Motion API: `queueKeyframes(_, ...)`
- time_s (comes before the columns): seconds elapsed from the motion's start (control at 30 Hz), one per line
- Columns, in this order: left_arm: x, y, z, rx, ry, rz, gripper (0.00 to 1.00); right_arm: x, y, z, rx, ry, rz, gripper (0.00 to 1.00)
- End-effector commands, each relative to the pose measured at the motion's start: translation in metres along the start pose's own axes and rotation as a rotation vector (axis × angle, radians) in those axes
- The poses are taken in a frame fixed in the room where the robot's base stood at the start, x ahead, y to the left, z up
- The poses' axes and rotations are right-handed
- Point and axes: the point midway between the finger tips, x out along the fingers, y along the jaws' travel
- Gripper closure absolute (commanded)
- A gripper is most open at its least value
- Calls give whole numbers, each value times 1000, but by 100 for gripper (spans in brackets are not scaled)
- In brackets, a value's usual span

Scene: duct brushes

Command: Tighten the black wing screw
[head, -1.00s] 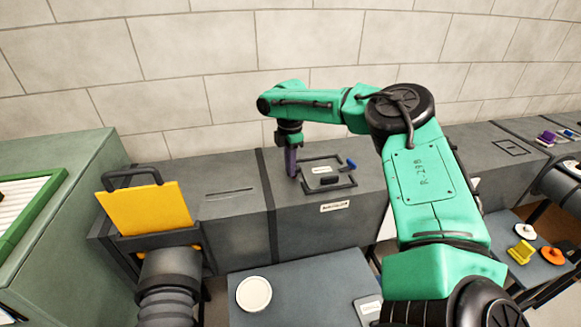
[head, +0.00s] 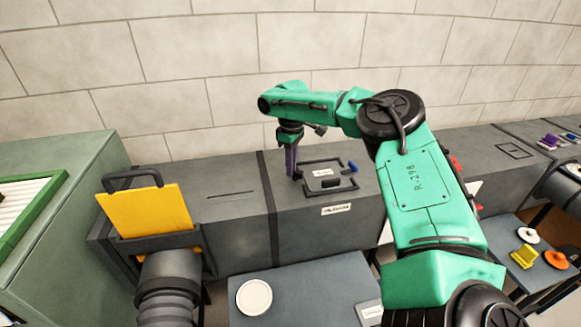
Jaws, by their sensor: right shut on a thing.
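My right gripper (head: 292,170) has purple fingers and points down at the left side of the access hatch (head: 322,172) on top of the grey duct. It is shut on the black wing screw, which is mostly hidden between and behind the fingers. A blue wing screw (head: 352,166) stands at the hatch's right side, apart from the gripper. My left gripper is not in view.
A yellow plate (head: 148,213) with a dark handle stands in a slot of the duct at left. A round white disc (head: 254,297) lies on the grey table in front. Several coloured brushes or discs, one orange (head: 555,257), lie at right. A slit (head: 230,195) marks the duct top.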

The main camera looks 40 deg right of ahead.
Motion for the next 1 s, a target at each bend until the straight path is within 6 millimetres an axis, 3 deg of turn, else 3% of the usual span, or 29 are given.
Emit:
queueKeyframes(0.6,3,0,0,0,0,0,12,2,6,3,562,-6,-1,100)
queueKeyframes(1.0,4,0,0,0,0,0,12,3,7,5,772,-9,-2,100)
